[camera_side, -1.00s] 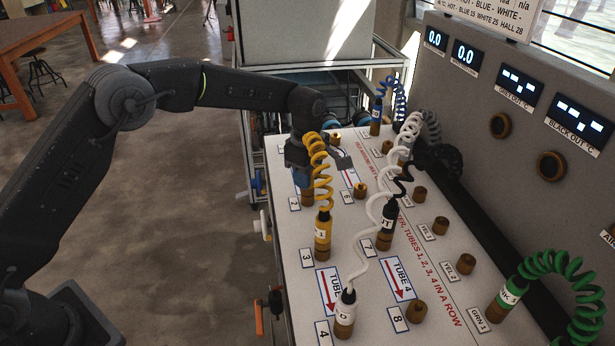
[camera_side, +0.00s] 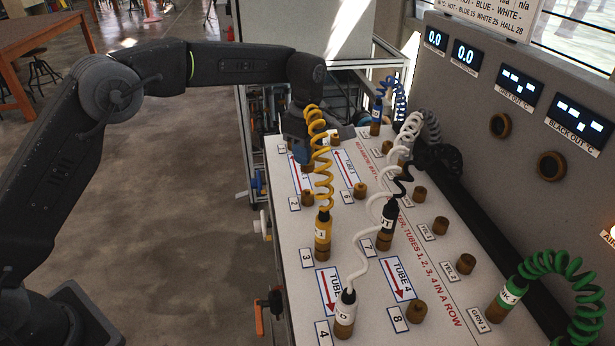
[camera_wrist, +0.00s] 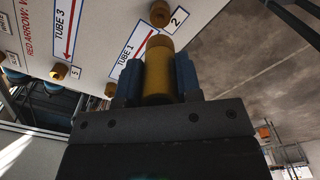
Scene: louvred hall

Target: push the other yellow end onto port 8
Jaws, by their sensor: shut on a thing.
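My gripper (camera_wrist: 160,72) is shut on a yellow hose end (camera_wrist: 157,88), seen upright between the blue fingers in the wrist view. In the side view my gripper (camera_side: 298,128) is above the far left of the panel; the held end is mostly hidden there. The coiled yellow hose (camera_side: 322,165) runs from the gripper down to the other yellow end (camera_side: 323,236), which stands on port 3. Port 8 (camera_side: 417,311), a bare brass stub beside its "8" label, is at the near right of the panel, well away from my gripper.
A white end (camera_side: 345,316) stands on port 4, left of port 8. Its coiled hose runs up past a black end (camera_side: 386,228) on port 7. A green end (camera_side: 507,294) stands right of port 8. Bare port 2 (camera_wrist: 160,13) shows close by in the wrist view.

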